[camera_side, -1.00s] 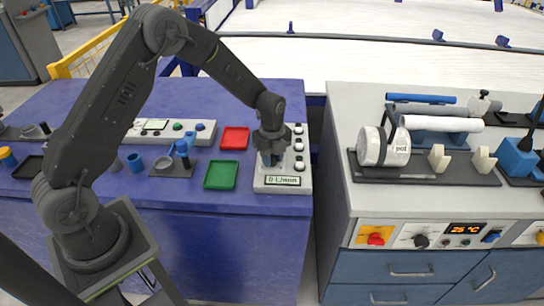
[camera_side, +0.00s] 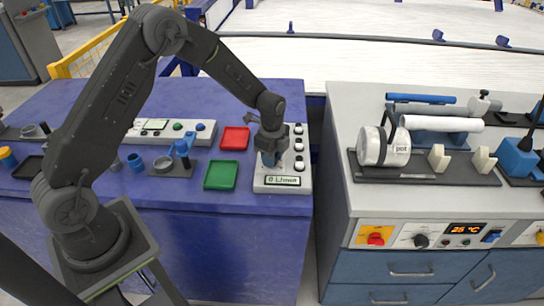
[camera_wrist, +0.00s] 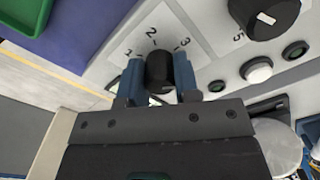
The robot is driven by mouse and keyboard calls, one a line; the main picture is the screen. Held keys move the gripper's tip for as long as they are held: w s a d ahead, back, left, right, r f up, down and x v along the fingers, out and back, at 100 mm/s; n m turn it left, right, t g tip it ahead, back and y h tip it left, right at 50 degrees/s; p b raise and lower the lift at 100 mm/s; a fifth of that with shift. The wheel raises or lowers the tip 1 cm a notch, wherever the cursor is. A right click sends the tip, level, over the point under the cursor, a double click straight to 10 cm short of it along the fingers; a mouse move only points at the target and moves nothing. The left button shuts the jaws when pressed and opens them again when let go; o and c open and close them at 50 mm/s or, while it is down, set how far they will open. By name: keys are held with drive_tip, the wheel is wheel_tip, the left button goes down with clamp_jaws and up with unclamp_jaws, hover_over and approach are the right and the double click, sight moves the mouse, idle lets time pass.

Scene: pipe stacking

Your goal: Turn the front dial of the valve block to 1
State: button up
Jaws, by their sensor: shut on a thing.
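The valve block (camera_side: 262,183) is a pale panel at the right edge of the blue bench in the side view, with a small display (camera_side: 283,180) at its front. In the wrist view, the black front dial (camera_wrist: 159,68) sits beside the printed marks 1, 2 and 3. My gripper (camera_wrist: 160,80) is shut on this dial, with one blue finger on each side. I cannot tell clearly which mark the dial points at. In the side view my gripper (camera_side: 270,158) is over the block and hides the dial.
Another black dial (camera_wrist: 264,15) with a white mark, a white button (camera_wrist: 256,70) and dark buttons lie close by on the block. A green tray (camera_side: 221,175) and a red tray (camera_side: 235,138) lie left of my gripper. A grey counter (camera_side: 335,130) stands to the right.

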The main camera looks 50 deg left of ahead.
drive_tip(key=n, duration=0.4)
drive_tip(key=shift+n, duration=0.3)
drive_tip(key=n, duration=0.3)
drive_tip(key=shift+n, duration=0.3)
drive_tip(key=n, duration=1.9)
drive_tip(key=shift+n, duration=1.9)
